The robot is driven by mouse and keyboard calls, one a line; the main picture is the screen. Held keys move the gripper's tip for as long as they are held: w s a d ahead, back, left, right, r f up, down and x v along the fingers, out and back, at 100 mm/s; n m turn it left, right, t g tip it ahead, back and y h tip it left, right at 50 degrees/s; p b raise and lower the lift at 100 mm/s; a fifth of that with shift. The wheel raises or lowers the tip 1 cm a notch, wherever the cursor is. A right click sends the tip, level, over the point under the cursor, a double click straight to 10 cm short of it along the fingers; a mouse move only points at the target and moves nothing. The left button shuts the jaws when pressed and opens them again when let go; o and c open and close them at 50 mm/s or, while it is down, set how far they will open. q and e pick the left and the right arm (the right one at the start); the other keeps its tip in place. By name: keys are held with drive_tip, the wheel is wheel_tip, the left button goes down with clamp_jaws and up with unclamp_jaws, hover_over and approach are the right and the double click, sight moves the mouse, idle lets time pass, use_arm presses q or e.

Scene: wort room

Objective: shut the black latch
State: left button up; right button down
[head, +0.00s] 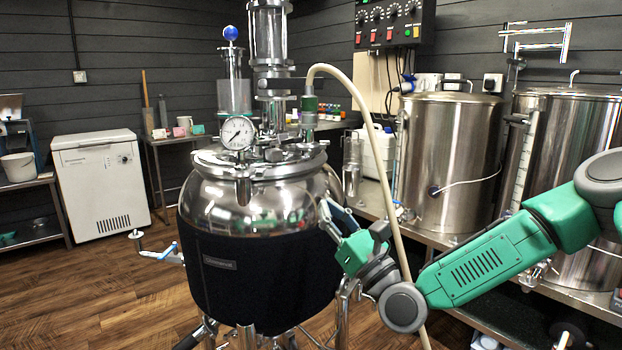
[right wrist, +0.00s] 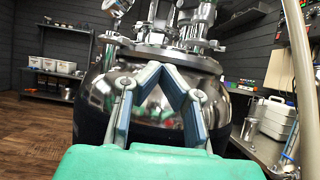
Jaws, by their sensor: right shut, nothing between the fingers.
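The steel vessel (head: 262,205) with a black jacket (head: 255,275) stands in the middle of the head view and fills the middle of the right wrist view (right wrist: 100,92). Its clamped lid (head: 262,167) carries a round gauge (head: 237,132). I cannot pick out a black latch for certain in either view. My right gripper (head: 327,208) is at the vessel's right side, just below its shoulder. In the right wrist view its fingers (right wrist: 165,69) meet at the tips, with nothing between them, in front of the shiny wall. I cannot tell whether they touch it. My left gripper is not in view.
A beige hose (head: 388,150) arches from the lid and hangs down close to my right wrist. Steel tanks (head: 448,150) stand on a bench at the right. A white chest (head: 100,180) stands at the left. Wooden floor is open at left.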

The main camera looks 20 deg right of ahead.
drive_tip(key=b, duration=0.2)
approach(285, 139)
wheel_tip(285, 139, down, 2)
drive_tip(key=w+a, duration=0.1)
drive_tip(key=w, duration=0.1)
drive_tip(key=shift+w+a+r, duration=0.1)
drive_tip(key=shift+w+r, duration=0.2)
drive_tip(key=shift+r, duration=0.45)
drive_tip(key=shift+w+a+r, duration=0.1)
drive_tip(key=shift+w+r, duration=0.2)
drive_tip(key=shift+r, duration=0.45)
drive_tip(key=shift+w+a+r, duration=0.1)
drive_tip(key=shift+w+r, duration=0.2)
drive_tip(key=shift+r, duration=0.4)
